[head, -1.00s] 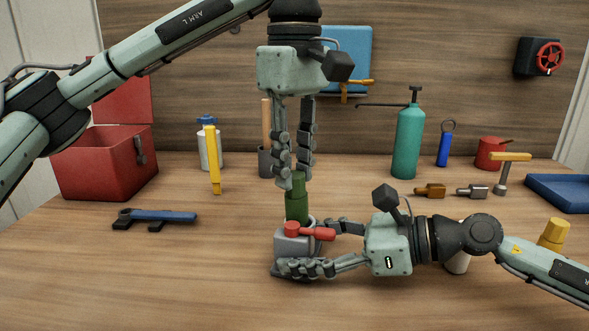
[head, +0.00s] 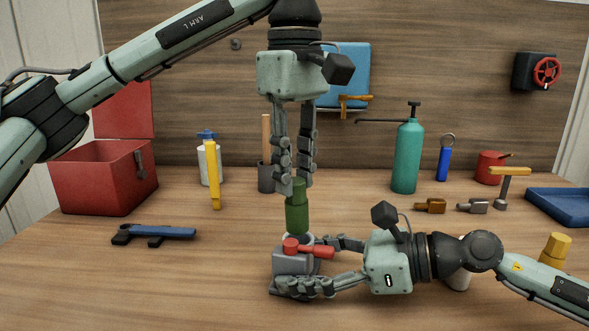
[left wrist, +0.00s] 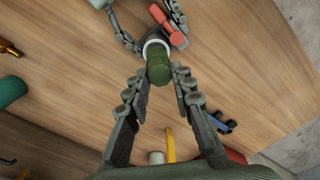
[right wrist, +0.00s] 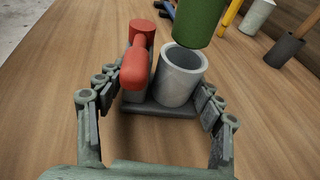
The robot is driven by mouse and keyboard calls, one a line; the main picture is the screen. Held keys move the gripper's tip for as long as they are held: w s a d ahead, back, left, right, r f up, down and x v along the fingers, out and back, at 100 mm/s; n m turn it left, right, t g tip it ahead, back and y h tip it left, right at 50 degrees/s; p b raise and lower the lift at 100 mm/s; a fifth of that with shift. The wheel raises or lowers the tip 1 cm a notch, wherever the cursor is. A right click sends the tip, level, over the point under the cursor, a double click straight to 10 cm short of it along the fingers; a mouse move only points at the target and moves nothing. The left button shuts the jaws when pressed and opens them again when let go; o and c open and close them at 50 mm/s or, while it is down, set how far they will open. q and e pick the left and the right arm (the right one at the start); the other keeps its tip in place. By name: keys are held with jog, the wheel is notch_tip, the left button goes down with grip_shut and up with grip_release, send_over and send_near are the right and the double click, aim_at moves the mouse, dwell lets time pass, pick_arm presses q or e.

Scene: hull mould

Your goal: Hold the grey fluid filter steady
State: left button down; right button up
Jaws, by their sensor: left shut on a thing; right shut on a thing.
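The grey fluid filter (head: 288,264) stands on the table with a red-handled lever on top. In the right wrist view it has an open grey cup (right wrist: 181,78) beside the red lever (right wrist: 136,60), on a dark base plate. My right gripper (head: 304,266) comes in low from the right and is shut on the filter, one finger at each side. My left gripper (head: 297,189) points down from above, shut on an upright green cylinder (head: 297,212). The cylinder's lower end is just above the cup's mouth and looks clear of it.
A blue-handled tool (head: 155,234) lies left of the filter, and a red toolbox (head: 100,185) stands behind it. A teal bottle (head: 406,158), a hammer (head: 506,185) and a blue tray (head: 560,203) are at the back right. The table's front left is clear.

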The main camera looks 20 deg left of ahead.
pick_arm(q)
jog(key=shift+r, duration=3.5)
pick_arm(e)
jog(key=o, duration=0.6)
jog(key=shift+r, duration=0.15)
jog(key=shift+r, duration=0.6)
